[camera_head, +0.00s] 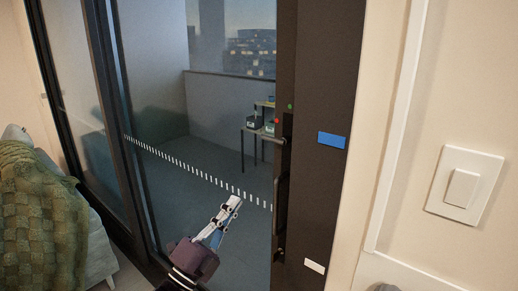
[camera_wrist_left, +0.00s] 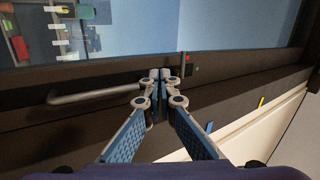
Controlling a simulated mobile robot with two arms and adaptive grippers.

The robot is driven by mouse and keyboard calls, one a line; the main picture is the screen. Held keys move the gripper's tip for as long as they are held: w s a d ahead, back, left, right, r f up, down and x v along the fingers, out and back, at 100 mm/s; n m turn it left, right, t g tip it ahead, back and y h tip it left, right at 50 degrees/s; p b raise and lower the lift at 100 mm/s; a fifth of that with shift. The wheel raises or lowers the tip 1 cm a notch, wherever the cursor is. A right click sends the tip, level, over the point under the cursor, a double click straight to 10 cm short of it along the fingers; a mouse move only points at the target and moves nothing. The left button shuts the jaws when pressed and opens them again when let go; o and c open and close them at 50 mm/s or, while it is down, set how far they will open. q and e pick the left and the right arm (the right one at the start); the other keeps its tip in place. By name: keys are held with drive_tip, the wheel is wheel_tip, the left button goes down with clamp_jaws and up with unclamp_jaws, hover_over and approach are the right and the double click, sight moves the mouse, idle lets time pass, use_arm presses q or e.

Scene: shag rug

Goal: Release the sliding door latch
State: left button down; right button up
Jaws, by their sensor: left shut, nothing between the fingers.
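The sliding glass door (camera_head: 220,150) has a dark frame. On its right edge is a latch lever (camera_head: 270,138), a short grey bar pointing left, with a red mark (camera_head: 277,121) and a green mark (camera_head: 291,106) above it. A dark upright pull (camera_head: 280,215) is below. My left gripper (camera_head: 234,202) is shut and empty, lower left of the lever in the picture. In the left wrist view, the closed fingertips (camera_wrist_left: 160,76) are in front of the dark frame, and a grey bar with a bent end (camera_wrist_left: 92,95) shows to their left. Contact cannot be told. My right gripper is not in view.
A dark post (camera_head: 320,200) with a blue label (camera_head: 332,140) and a white label (camera_head: 314,267) stands right of the door edge. A light switch (camera_head: 461,188) is on the wall. A green knitted blanket (camera_head: 40,215) is at left. Shelves with boxes stand behind the glass.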

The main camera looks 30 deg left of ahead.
sight(268, 140)
use_arm(q)
drive_tip(key=shift+m+t+h, duration=0.5)
drive_tip(key=shift+m+h, duration=0.4)
drive_tip(key=r, duration=0.1)
drive_tip(key=s+r, duration=0.1)
drive_tip(key=d+r, duration=0.1)
drive_tip(key=r, duration=0.1)
drive_tip(key=shift+s+r, duration=0.1)
drive_tip(key=shift+s, duration=0.15)
drive_tip(key=p+x, duration=0.5)
drive_tip(key=x, duration=0.7)
drive_tip(key=shift+w+a+r, duration=0.1)
drive_tip(key=shift+w+r, duration=0.1)
drive_tip(key=shift+w+r+p, duration=0.25)
drive_tip(key=shift+w+p, duration=0.1)
drive_tip(key=shift+w, duration=0.35)
